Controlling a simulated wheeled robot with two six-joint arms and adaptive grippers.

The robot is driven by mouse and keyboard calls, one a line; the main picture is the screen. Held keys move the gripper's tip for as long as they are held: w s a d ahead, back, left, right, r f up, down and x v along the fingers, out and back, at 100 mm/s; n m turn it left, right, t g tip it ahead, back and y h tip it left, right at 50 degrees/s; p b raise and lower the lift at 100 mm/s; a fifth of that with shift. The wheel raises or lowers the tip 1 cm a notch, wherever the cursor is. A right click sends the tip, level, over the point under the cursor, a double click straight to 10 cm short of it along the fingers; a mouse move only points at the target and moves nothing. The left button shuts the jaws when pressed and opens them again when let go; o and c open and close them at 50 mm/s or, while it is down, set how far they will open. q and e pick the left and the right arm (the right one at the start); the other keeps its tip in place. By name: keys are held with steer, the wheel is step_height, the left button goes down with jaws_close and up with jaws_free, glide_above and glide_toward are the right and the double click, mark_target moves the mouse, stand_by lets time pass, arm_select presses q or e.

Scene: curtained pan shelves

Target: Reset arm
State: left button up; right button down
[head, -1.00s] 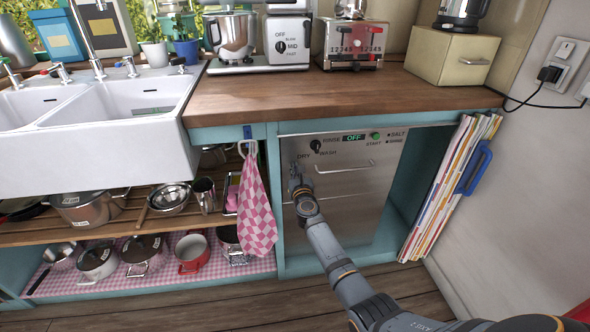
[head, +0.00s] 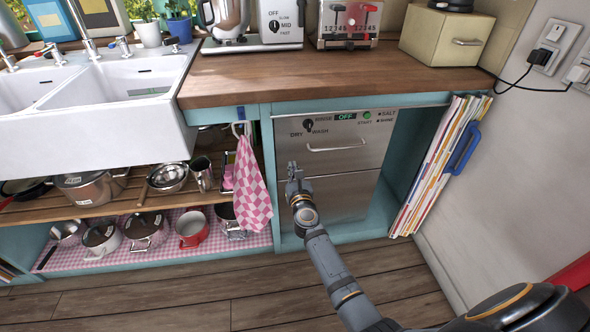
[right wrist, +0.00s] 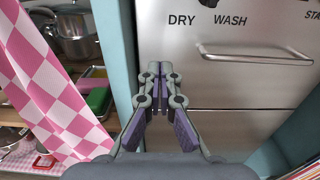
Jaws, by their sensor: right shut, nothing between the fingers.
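My right gripper (head: 293,167) is in front of the dishwasher (head: 345,190), left of the middle of its front. It is shut and empty. In the right wrist view the two fingers (right wrist: 153,72) meet at their tips, with the dishwasher's metal front (right wrist: 225,85) beyond them. The dishwasher's door is closed, and its bar handle (head: 337,148) is to the right of the fingers. My right arm reaches in from the lower right. My left gripper does not show.
A pink checked towel (head: 251,195) hangs left of my right gripper. Shelves (head: 110,207) with pans and pots are further left, under a white sink (head: 90,150). Magazines (head: 440,165) stand at the right. The wooden worktop (head: 300,82) is above, with a toaster (head: 346,25).

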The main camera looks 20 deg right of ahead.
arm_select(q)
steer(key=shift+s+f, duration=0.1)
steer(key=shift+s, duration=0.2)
arm_select(e)
steer(key=shift+v, duration=1.05)
